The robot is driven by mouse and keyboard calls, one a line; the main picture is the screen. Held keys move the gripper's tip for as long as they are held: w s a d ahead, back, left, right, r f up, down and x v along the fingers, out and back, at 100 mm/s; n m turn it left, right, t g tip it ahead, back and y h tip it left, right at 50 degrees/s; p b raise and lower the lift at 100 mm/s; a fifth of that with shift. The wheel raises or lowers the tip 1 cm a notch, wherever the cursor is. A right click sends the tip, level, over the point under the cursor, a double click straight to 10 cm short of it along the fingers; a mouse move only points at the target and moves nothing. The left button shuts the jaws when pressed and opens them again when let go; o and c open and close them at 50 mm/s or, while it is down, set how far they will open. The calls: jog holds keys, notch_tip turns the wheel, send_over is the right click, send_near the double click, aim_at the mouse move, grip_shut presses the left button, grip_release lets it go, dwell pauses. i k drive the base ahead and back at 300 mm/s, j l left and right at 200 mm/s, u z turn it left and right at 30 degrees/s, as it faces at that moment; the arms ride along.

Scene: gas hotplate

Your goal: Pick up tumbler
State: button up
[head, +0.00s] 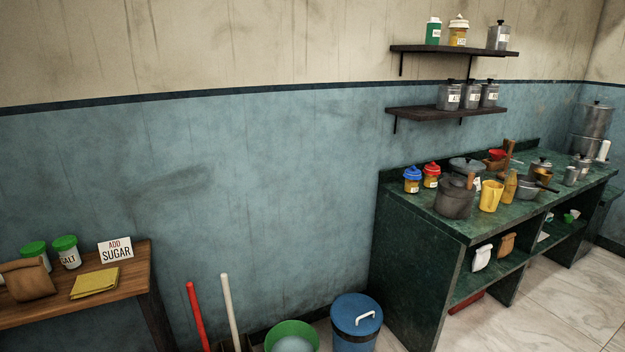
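A small grey metal cup (571,176), which looks like the tumbler, stands upright toward the right part of the green counter (462,229). It is small in the head view, so I cannot be sure it is the tumbler. A yellow jug-like vessel (490,196) stands nearer the front of the same counter. My gripper is not in view.
Dark pots (455,197), jars with blue and red lids and a pan (528,187) crowd the counter. Shelves with canisters (449,96) hang above. A blue bin (356,320) and green bucket (292,336) stand left of the counter. Tiled floor (560,300) is open in front.

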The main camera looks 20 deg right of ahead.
aim_at(572, 173)
jog(key=i+l+z, duration=0.25)
jog(key=i+z, duration=0.6)
jog(key=i+j+z, duration=0.1)
jog(key=i+z, duration=0.35)
jog(key=i+j+z, duration=0.3)
jog(key=i+z, duration=0.15)
jog(key=i+l+z, duration=0.1)
jog(key=i, duration=0.55)
jog(key=i+l+z, duration=0.15)
jog(key=i, duration=0.5)
jog(key=i+l+z, duration=0.1)
jog(key=i, duration=0.55)
jog(key=i+l+u, duration=0.15)
jog(key=i+l, duration=0.2)
